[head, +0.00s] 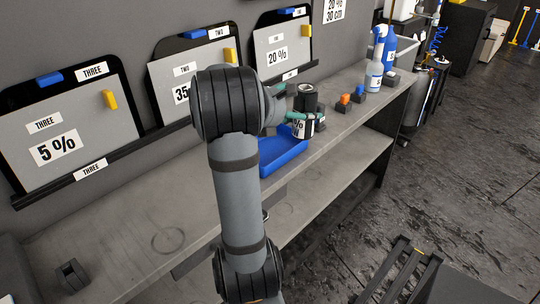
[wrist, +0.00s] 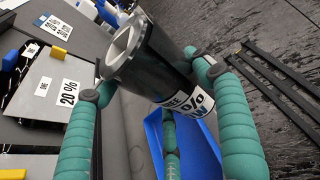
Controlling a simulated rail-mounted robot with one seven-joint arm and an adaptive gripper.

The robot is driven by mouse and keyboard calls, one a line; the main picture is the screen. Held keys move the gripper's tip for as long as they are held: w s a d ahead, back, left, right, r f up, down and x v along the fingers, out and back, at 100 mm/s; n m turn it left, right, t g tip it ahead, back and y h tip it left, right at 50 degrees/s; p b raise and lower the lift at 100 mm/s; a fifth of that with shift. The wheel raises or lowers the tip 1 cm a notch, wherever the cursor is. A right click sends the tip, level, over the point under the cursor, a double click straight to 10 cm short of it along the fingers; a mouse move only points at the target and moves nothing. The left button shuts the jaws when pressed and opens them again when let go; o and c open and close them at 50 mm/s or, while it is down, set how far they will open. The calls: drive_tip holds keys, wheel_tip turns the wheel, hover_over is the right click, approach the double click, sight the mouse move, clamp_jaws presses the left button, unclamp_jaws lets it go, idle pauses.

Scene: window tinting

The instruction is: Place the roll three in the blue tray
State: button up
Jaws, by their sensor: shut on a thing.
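The roll three (head: 305,99) is a dark cylinder with a white label, of which "REE" and a "%" show in the wrist view (wrist: 158,62). My gripper (wrist: 150,82) has its teal fingers shut around the roll. In the head view my gripper (head: 293,104) holds the roll near the right end of the blue tray (head: 283,153). The wrist view also shows the tray (wrist: 154,135) behind and below the roll, partly hidden by the fingers. The roll looks raised above the tray. My arm hides the tray's left part in the head view.
The tray sits on a long grey bench (head: 165,205). Right of it stand small orange-topped (head: 344,102) and blue-topped blocks (head: 359,92) and spray bottles (head: 375,70). Panels marked THREE (head: 75,125), TWO and 20 % line the wall. The near left bench is mostly clear.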

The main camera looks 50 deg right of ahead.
drive_tip(key=w+f, duration=1)
drive_tip(key=w, duration=0.1)
drive_tip(key=shift+w+a+f, duration=0.1)
drive_tip(key=shift+a+f, duration=0.15)
drive_tip(key=shift+f, duration=0.15)
drive_tip(key=o, duration=1.5)
drive_tip(key=shift+c, duration=0.2)
drive_tip(key=shift+o, duration=0.5)
